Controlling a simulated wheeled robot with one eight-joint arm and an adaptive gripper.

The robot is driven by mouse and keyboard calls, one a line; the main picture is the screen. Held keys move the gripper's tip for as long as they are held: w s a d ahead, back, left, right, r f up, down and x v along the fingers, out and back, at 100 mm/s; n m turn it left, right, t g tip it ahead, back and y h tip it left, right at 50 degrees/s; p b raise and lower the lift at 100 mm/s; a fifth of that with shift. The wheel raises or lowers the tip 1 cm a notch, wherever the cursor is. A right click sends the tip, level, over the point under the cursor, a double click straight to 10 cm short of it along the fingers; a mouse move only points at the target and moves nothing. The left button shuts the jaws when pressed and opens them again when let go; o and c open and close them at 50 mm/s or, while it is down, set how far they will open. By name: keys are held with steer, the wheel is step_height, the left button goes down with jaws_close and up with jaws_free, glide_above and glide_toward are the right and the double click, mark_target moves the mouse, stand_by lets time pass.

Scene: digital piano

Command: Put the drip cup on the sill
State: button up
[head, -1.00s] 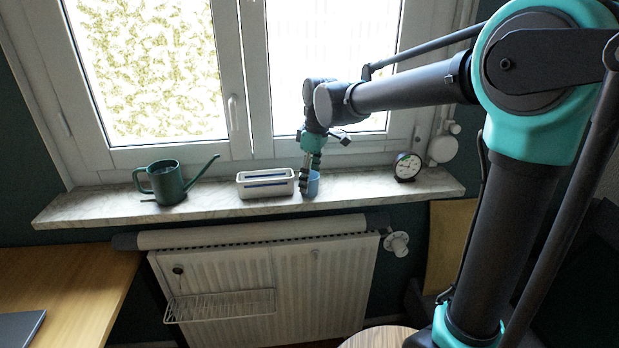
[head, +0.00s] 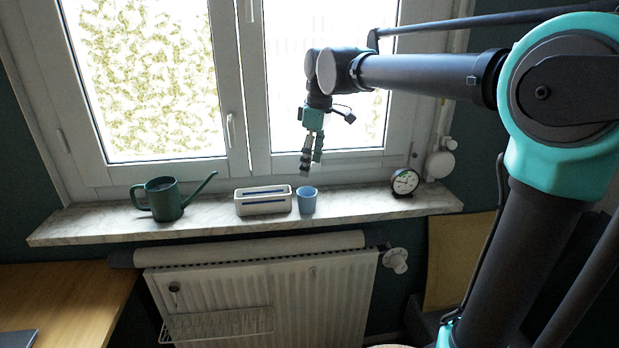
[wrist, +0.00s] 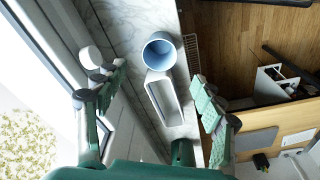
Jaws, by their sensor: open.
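The blue drip cup (head: 307,199) stands upright on the marble sill (head: 349,206), just right of a white tray-like box. In the wrist view the cup (wrist: 159,57) shows its open, empty-looking mouth, and the sill (wrist: 113,18) runs beneath it. My gripper (head: 311,168) hangs above the cup, pointing down, clear of it and empty. Its two fingers (wrist: 160,97) are spread wide in the wrist view, with the cup beyond their tips.
The white box (head: 263,201) stands close to the cup's left. A green watering can (head: 165,199) is farther left, and a small round clock (head: 405,182) stands to the right. Bare sill lies between cup and clock. The window is behind, a radiator (head: 262,290) below.

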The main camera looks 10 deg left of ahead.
steer(key=s+d+f+m+t, duration=0.3)
steer(key=d+f+m, duration=0.5)
steer(key=d+f, duration=0.85)
steer(key=s+d+f+m+h, duration=0.1)
steer(key=s+d+f+m, duration=0.6)
steer(key=s+d+f, duration=0.3)
steer(key=shift+s+d+f+m+t, duration=0.3)
steer(key=shift+s+d+t, duration=0.1)
steer(key=shift+s+d, duration=0.85)
